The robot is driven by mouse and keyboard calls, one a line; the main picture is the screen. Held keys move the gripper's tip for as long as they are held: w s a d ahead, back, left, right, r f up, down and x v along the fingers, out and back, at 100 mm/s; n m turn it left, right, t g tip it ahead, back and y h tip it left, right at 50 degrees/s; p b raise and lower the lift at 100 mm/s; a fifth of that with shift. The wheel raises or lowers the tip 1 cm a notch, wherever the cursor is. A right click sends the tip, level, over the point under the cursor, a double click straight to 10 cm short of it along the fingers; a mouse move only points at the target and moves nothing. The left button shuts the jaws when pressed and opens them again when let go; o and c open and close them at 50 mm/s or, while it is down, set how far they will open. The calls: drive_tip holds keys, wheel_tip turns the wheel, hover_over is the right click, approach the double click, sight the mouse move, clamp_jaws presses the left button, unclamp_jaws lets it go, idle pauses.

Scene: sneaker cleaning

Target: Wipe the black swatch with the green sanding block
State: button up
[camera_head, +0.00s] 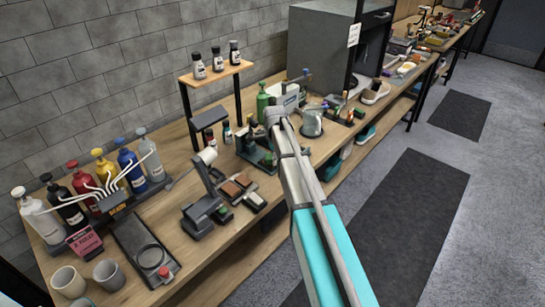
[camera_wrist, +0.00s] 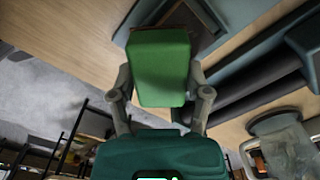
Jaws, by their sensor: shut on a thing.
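The green sanding block (camera_wrist: 161,70) is held between the two fingers of my gripper (camera_wrist: 161,88) in the wrist view. The fingers press on its left and right sides. Just beyond the block's far end is a dark brown panel in a grey frame (camera_wrist: 207,14), partly hidden by the block. I cannot tell whether the block touches it, or whether it is the black swatch. In the head view, small brown and dark pieces (camera_head: 237,187) lie on the bench left of my arm. The black swatch cannot be singled out there, and my gripper is hard to make out among the bench items.
The wooden bench (camera_head: 205,263) is crowded. Pump bottles (camera_head: 127,165) stand at the left, with cups (camera_head: 68,281) in front. A small shelf (camera_head: 215,73) holds several bottles. A grey cabinet (camera_head: 322,45) stands behind my arm. Dark mats (camera_head: 415,215) cover the clear floor at right.

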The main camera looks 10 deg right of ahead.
drive_tip(key=shift+r, duration=0.1)
drive_tip(key=shift+r+p, duration=2.95)
drive_tip(key=shift+p, duration=0.05)
drive_tip(key=shift+r+p, duration=1.5)
drive_tip(key=shift+p, duration=0.05)
drive_tip(key=s+a+r+p, duration=0.1)
drive_tip(key=s+a, duration=0.2)
drive_tip(key=s, duration=1.9)
drive_tip(key=shift+s, duration=0.4)
drive_tip(key=shift+w, duration=0.1)
